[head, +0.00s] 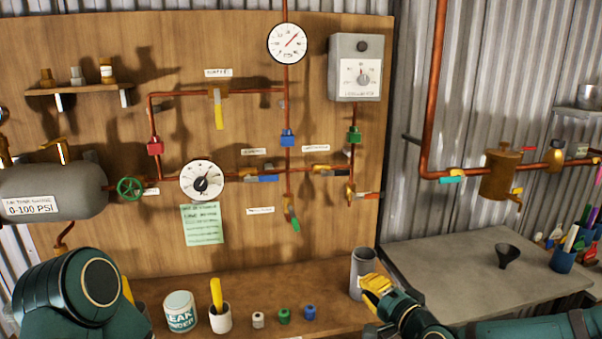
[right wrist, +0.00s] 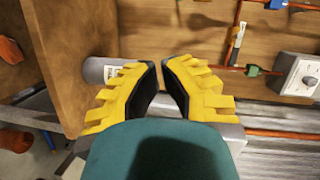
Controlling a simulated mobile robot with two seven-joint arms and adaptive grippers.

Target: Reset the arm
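My right gripper (head: 375,287) has yellow fingers and shows at the lower right of the head view, in front of a grey cylinder (head: 362,268). In the right wrist view its two fingertips (right wrist: 160,65) lean together and almost meet, with nothing held between them. The grey cylinder also shows just left of the fingers (right wrist: 96,70); I cannot tell whether they touch. My left arm (head: 80,292) fills the lower left of the head view. A yellow sliver (head: 127,289) shows at its edge; I cannot tell whether it is a left finger.
A wooden bench (head: 270,290) holds a tin (head: 180,311), a white cup (head: 220,319) with a yellow-handled tool, and small coloured fittings. Behind is a wooden board (head: 255,40) with copper pipes, gauges and valves. A grey table (head: 450,270) with a black funnel (head: 508,255) stands right.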

